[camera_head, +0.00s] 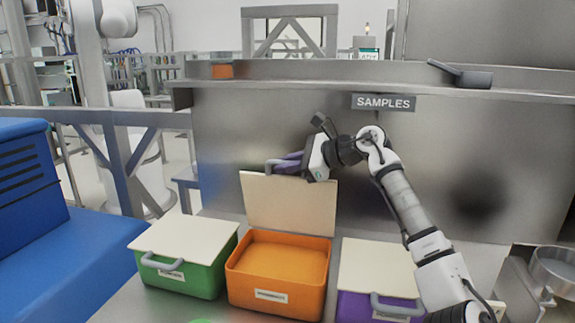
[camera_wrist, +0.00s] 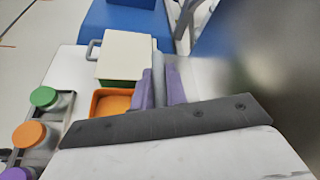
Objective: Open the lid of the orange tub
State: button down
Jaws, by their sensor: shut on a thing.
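The orange tub (camera_head: 272,292) stands in the middle of the row on the bench, a label on its front. Its cream lid (camera_head: 290,205) is raised about upright at the tub's back edge, so the tub is open. My gripper (camera_head: 278,164), with purple fingers, is at the lid's upper edge, shut on the grey lid handle (camera_head: 272,166). In the wrist view my gripper (camera_wrist: 160,80) has the grey handle between its fingers. Part of the orange tub (camera_wrist: 108,103) shows beside them; the raised lid is hard to make out there.
A closed green tub (camera_head: 185,277) is on the left and a closed purple tub (camera_head: 360,305) on the right. A steel panel with a SAMPLES sign (camera_head: 383,102) rises behind. Jars with green (camera_wrist: 43,97) and orange (camera_wrist: 29,134) caps stand in a rack in the wrist view.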

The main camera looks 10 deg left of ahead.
jog(key=c, duration=1.4)
grip_release()
jog(key=b+v, duration=0.3)
jog(key=v, duration=1.1)
